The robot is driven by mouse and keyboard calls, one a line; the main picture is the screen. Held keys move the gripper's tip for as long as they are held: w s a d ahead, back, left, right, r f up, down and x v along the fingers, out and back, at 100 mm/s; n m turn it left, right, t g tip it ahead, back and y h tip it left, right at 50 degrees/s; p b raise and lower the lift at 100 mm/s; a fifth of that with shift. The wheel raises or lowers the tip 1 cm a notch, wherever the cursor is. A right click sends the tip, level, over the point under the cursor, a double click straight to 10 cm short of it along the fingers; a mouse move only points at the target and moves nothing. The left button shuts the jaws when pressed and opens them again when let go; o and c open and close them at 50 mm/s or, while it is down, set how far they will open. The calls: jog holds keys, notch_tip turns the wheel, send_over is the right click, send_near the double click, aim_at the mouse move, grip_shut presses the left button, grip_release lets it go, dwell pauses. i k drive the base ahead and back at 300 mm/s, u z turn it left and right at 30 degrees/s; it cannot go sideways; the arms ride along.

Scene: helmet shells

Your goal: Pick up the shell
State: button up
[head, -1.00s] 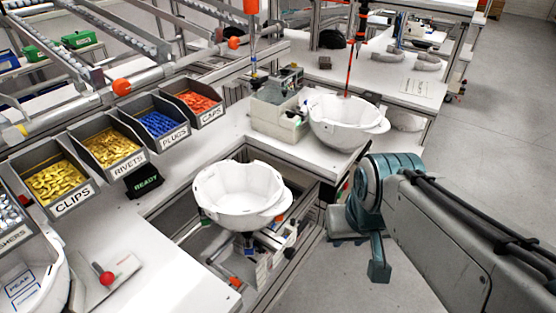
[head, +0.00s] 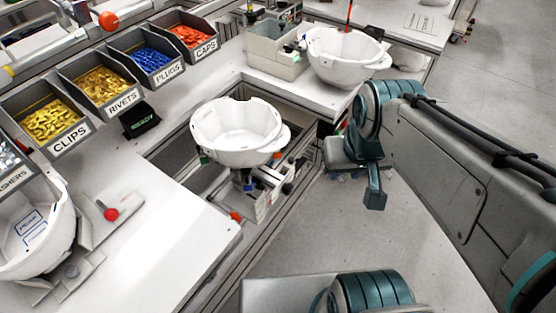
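A white helmet shell (head: 236,132) sits open side up on a fixture in the gap between the benches, near the middle of the head view. A second white shell (head: 342,58) rests at the corner of the back bench. A third white shell (head: 35,240), with blue-outlined labels inside, is cut off at the left edge. What seems to be my gripper (head: 372,188) hangs below the teal wrist joint, right of the middle shell and apart from it. Its fingers cannot be made out clearly, and I see no shell in it.
Bins of clips (head: 45,118), rivets (head: 102,84), plugs (head: 150,58) and caps (head: 192,38) line the left bench. A red-knobbed lever (head: 108,213) stands near the left shell. A grey-green box (head: 272,50) stands beside the back shell. Floor (head: 325,225) shows right of the middle fixture.

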aim_at(235, 134)
jog(key=z, duration=1.2)
jog(key=i, duration=0.85)
jog(key=u, duration=2.9)
